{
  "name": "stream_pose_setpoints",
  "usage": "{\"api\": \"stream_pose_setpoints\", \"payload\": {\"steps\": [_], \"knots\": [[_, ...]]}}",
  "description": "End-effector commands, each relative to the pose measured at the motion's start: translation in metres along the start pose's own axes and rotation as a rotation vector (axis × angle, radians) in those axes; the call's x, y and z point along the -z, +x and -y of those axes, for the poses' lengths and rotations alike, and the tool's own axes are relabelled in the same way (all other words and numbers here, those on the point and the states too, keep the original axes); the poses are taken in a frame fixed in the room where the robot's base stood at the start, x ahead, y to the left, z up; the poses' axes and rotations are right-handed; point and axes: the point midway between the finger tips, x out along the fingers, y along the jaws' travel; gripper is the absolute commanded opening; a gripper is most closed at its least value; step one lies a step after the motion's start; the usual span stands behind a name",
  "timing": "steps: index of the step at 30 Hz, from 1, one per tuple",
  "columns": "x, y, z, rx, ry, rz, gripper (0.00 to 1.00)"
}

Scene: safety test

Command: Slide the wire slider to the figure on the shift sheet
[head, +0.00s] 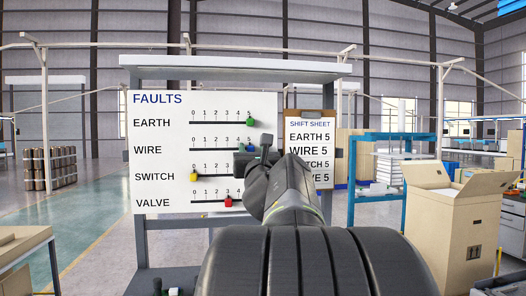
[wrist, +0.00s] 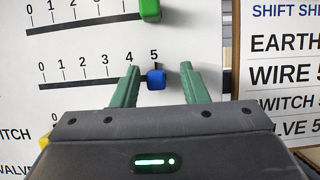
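The blue wire slider (wrist: 156,79) sits on its track at the 5 mark in the wrist view; in the head view my gripper partly hides that end of the track. My gripper (wrist: 160,66) is open, with one green finger on each side of the slider and visible gaps between. The shift sheet (head: 309,126) hangs right of the faults board (head: 160,112) and reads EARTH 5 and WIRE 5. Its lower lines, SWITCH 5 and VALVE 5, are partly covered by my arm in the head view.
The green earth slider (head: 250,121) is at 5, above the wire track. The yellow switch slider (head: 194,176) is at 0 and the red valve slider (head: 228,201) is near 3. An open cardboard box (head: 455,225) stands to the right.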

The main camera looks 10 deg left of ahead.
Motion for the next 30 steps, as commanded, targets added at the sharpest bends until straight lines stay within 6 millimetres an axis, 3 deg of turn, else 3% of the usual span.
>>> {"api": "stream_pose_setpoints", "payload": {"steps": [7,21,30], "knots": [[0.001,-0.021,0.0,0.0,-0.001,0.001,0.4],[0.001,-0.11,0.001,0.002,-0.002,0.002,0.4],[0.0,-0.137,0.001,0.002,-0.001,0.001,0.4]]}}
